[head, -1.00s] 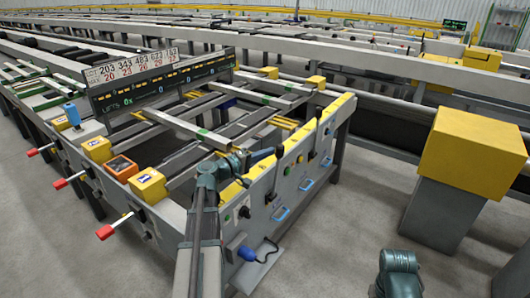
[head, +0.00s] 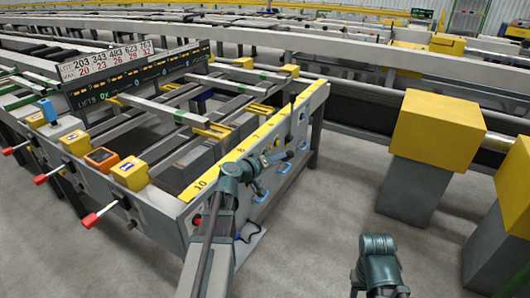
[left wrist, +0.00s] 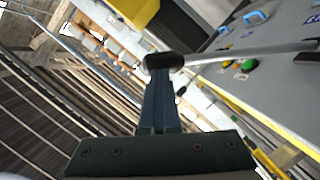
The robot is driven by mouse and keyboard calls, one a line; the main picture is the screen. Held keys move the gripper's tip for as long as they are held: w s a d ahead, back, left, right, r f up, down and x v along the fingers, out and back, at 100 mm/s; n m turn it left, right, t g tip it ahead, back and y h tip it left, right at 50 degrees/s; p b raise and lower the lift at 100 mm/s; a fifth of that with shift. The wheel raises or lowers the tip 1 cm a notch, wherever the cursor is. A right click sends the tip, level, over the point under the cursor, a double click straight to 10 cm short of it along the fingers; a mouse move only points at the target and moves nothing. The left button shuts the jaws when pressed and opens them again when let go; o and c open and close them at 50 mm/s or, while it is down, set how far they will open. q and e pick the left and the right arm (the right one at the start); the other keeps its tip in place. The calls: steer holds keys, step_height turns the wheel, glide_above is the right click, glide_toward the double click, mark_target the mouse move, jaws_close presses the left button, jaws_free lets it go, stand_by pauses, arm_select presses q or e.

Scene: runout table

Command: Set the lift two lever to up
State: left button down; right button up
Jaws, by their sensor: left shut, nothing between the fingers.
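My left gripper (head: 289,155) is shut and empty, beside the side panel of the runout table (head: 262,205). In the left wrist view its closed fingers (left wrist: 160,85) point at a lever with a pale rod (left wrist: 245,53) and black knob (left wrist: 163,62). The fingertips overlap the knob; I cannot tell if they touch it. The rod runs right toward the grey panel. I cannot read a label naming this lever or its set position. My right arm (head: 379,268) shows at the bottom right; its gripper is out of view.
Red-handled levers (head: 90,220) stick out from the table's left end, below yellow boxes (head: 130,172). Blue handles (head: 285,168) and a green button (left wrist: 249,65) sit on the panel. A yellow block on a grey post (head: 437,130) stands right. Grey floor between is clear.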

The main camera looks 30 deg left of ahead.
arm_select(q)
steer(key=d+f+m+y+b, duration=0.1)
steer(key=d+f+m+b, duration=0.1)
steer(key=d+f, duration=0.3)
steer(key=shift+f+m+b, duration=0.25)
steer(key=shift+m+b, duration=0.15)
steer(key=shift+b, duration=0.35)
steer(key=shift+d, duration=0.1)
steer(key=shift+r+y, duration=0.15)
steer(key=shift+y, duration=0.25)
